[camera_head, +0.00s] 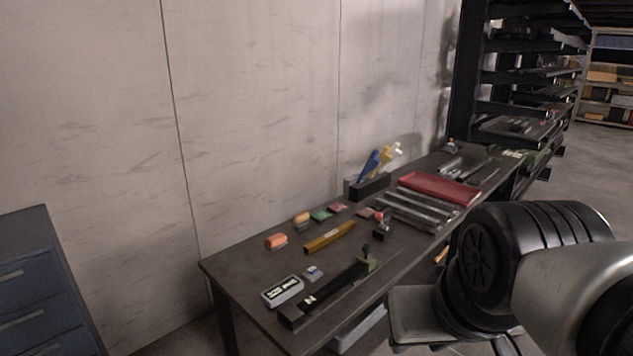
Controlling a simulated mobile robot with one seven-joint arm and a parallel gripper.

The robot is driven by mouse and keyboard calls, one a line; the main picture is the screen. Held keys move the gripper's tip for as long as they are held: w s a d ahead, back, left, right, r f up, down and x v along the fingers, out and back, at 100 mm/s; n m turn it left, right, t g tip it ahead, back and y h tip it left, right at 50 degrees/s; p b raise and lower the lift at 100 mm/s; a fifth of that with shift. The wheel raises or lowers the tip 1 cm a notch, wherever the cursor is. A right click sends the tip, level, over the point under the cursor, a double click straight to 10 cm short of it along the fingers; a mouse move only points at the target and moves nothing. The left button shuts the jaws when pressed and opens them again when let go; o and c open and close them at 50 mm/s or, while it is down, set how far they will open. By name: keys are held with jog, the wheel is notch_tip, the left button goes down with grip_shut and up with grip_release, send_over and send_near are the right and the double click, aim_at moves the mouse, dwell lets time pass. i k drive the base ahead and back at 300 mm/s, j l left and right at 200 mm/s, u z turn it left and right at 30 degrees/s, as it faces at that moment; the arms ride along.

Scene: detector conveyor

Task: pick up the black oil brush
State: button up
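I cannot pick out the black oil brush with certainty. A long black tool (325,294) with a small upright knob and a greenish end lies near the front edge of the dark workbench (235,268). It is too small to tell whether this is the brush. A small red-and-black item (381,226) stands farther back on the bench. My arm shows at the lower right, in front of the bench's right side. Its gripper fingers are not visible, and nothing on the bench is seen held.
Around the tool lie a grey labelled box (282,291), a yellow bar (330,237), an orange block (276,241) and a red tray (440,188). A black holder (367,187) stands against the wall. A blue-grey drawer cabinet (38,285) is at left; dark shelving (497,77) is behind.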

aim_at(386, 211)
jog(key=i+l+u, duration=0.1)
jog(key=l, duration=0.25)
jog(key=i+l+u, duration=0.1)
jog(key=l, duration=0.7)
jog(key=i+l+u, duration=0.1)
jog(key=l, duration=0.25)
jog(key=i+l+u, duration=0.1)
jog(key=i+l, duration=0.15)
jog(key=i+l+u, duration=0.15)
jog(key=l, duration=0.35)
jog(key=i+l+u, duration=0.1)
jog(key=l, duration=0.25)
jog(key=i+l+u, duration=0.1)
jog(key=i+l, duration=0.15)
jog(key=i+l+u, duration=0.1)
jog(key=l, duration=0.4)
jog(key=i+l+u, duration=0.2)
jog(key=i+l, duration=0.85)
